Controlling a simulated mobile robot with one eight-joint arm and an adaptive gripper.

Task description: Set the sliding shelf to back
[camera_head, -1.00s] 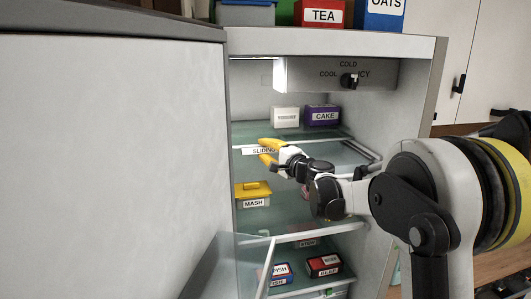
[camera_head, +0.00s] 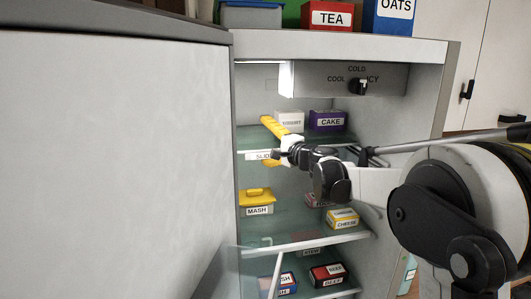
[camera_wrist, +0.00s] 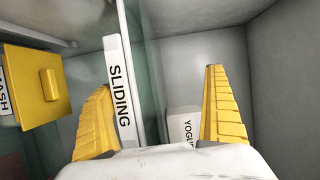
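The sliding shelf (camera_head: 258,156) is a glass shelf in the open fridge. Its white front label reads SLIDING, partly hidden in the head view; the label shows whole in the wrist view (camera_wrist: 122,95). My gripper (camera_head: 267,142) is at the shelf's front edge with its yellow fingers spread. In the wrist view my gripper (camera_wrist: 159,79) has one finger on each side of the shelf edge, one above and one below. The left finger is close to the label; the right one is well apart from the shelf. A yogurt box (camera_head: 289,122) and a purple cake box (camera_head: 327,121) stand on the shelf.
Below are a yellow-lidded mash box (camera_head: 257,202) and a cheese box (camera_head: 343,218), with a partly hidden box between. Fish (camera_head: 284,283) and beef (camera_head: 327,275) boxes sit lower. The tea box (camera_head: 328,15) stands on top.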

